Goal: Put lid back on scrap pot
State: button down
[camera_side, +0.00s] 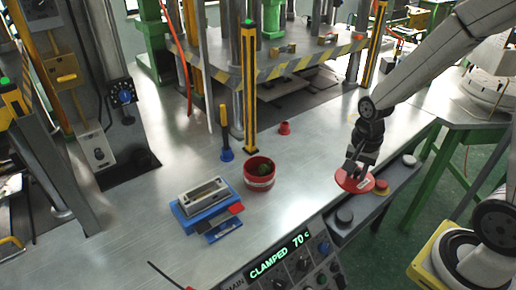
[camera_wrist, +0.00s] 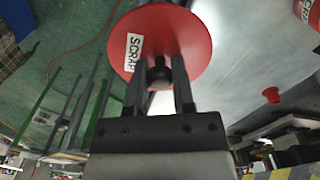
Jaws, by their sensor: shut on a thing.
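The red lid (camera_side: 354,180), a round disc with a white label, is held by my gripper (camera_side: 357,158) above the right end of the steel table. In the wrist view the lid (camera_wrist: 178,38) shows its "SCRAP" label, and my gripper (camera_wrist: 160,75) is shut on its dark knob. The scrap pot (camera_side: 259,180) is a red open pot with a pale band, standing on the table left of the lid and well apart from it. Dark greenish contents show inside. A piece of the pot (camera_wrist: 312,12) shows at the top right of the wrist view.
A blue fixture with a metal mould (camera_side: 205,198) sits left of the pot. A blue-based yellow-handled tool (camera_side: 226,140) and a small red cone (camera_side: 284,128) stand behind. A control panel (camera_side: 285,260) is in front; a button box (camera_side: 370,200) lies under the lid. A yellow post (camera_side: 249,90) rises behind the pot.

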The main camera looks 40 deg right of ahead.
jog(key=shift+w, duration=0.15)
jog(key=w+a, duration=0.5)
jog(key=w, duration=0.7)
jog(key=w+a, duration=0.5)
jog(key=w, duration=0.7)
jog(key=shift+a, duration=0.4)
jog(key=shift+f, duration=0.1)
jog(key=shift+f, duration=3)
jog(key=shift+f, duration=0.2)
